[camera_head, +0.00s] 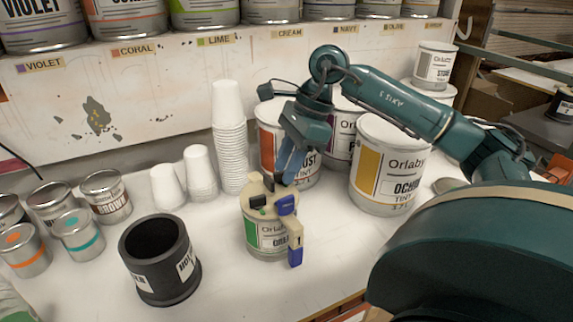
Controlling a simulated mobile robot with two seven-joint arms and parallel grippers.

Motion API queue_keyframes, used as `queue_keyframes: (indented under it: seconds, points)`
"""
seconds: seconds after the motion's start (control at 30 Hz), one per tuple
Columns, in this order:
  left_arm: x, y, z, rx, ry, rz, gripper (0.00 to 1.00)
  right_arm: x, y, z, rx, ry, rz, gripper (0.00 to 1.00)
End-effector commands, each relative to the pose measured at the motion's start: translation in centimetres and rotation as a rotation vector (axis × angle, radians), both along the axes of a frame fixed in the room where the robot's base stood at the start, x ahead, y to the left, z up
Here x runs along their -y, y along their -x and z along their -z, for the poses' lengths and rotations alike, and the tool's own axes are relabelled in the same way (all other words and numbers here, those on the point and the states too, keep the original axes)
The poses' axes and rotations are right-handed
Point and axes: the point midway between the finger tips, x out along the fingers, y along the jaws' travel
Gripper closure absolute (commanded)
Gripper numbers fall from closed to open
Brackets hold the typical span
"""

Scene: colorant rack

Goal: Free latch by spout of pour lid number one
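A small can (256,235) with a green and white label stands upright on the white counter. A beige pour lid (262,207) sits on top of it, with small black and green parts. A blue piece (287,205) sits at the lid's right side, and a beige handle with a blue lower end (295,256) hangs down there. I cannot tell which part is the spout latch. My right gripper (287,178) reaches down from behind, just above the lid's back right. Its fingertips are small and partly hidden, so contact and opening are unclear. My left gripper is out of view.
A black cylindrical holder (160,262) stands left of the can. White cup stacks (229,140) stand behind. Large paint cans, including an ochre one (388,170), stand behind and right. Several small tins (106,197) stand at the left. The counter's front edge is close to the can.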

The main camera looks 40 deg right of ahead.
Motion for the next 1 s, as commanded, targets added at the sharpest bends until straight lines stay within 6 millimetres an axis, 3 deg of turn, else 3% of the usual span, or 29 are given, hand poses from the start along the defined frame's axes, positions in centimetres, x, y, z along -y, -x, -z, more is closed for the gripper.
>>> queue_keyframes:
  seconds: [0.37, 0.7, 1.0]
  points:
    - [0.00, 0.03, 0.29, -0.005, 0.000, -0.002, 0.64, -0.22, -0.09, 0.51, 0.001, -0.001, -0.001, 0.71]
    - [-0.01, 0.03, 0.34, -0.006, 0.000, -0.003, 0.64, -0.20, -0.08, 0.48, 0.000, -0.001, 0.000, 0.99]
    - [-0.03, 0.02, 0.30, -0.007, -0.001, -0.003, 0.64, -0.19, -0.11, 0.45, 0.001, -0.001, -0.009, 1.00]
